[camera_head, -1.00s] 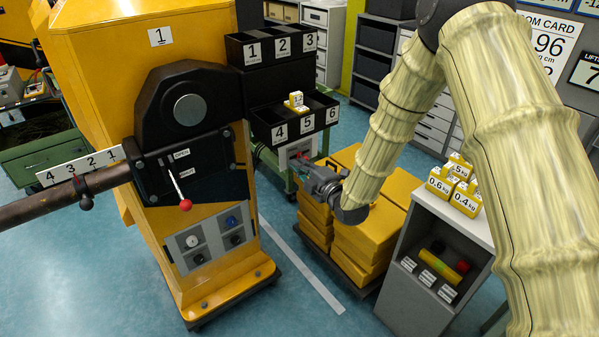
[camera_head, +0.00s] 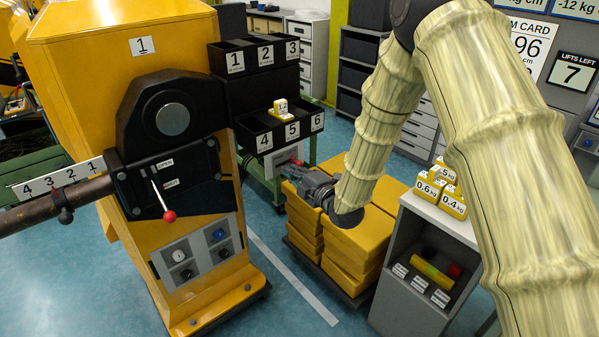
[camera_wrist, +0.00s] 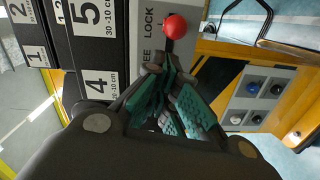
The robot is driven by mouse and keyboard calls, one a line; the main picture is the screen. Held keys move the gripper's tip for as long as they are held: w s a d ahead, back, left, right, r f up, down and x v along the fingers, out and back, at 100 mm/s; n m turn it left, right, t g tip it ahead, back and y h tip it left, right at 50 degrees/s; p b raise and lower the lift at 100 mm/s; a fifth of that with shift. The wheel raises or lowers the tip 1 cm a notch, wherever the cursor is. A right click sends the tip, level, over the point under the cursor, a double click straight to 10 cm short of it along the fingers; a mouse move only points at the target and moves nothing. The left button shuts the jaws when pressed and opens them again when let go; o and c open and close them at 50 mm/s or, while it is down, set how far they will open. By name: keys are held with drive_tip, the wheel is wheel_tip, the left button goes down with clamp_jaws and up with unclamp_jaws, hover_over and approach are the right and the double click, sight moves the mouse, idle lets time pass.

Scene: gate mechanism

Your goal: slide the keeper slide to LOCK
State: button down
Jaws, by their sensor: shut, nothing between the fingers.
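The keeper slide has a red ball knob (camera_wrist: 174,27) on a short dark stem, in a slot of a grey plate (camera_wrist: 148,38). Whether a finger touches the stem cannot be told. In the head view my gripper (camera_head: 308,185) is in front of the plate (camera_head: 284,158), under the numbered bins.
Numbered bins (camera_head: 265,118) are close above the plate. A yellow machine (camera_head: 75,70) with a red-tipped lever (camera_head: 169,216) stands left. Yellow boxes (camera_head: 350,245) are stacked below my arm. A grey cabinet (camera_head: 405,310) with weights stands right. Blue floor is open at front left.

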drive_tip(key=s+a+b+v, duration=0.1)
drive_tip(key=a+b+v, duration=0.1)
drive_tip(key=v, duration=0.8)
drive_tip(key=shift+s+r+b, duration=0.2)
drive_tip(key=shift+s+b, duration=0.05)
drive_tip(key=shift+b, duration=0.2)
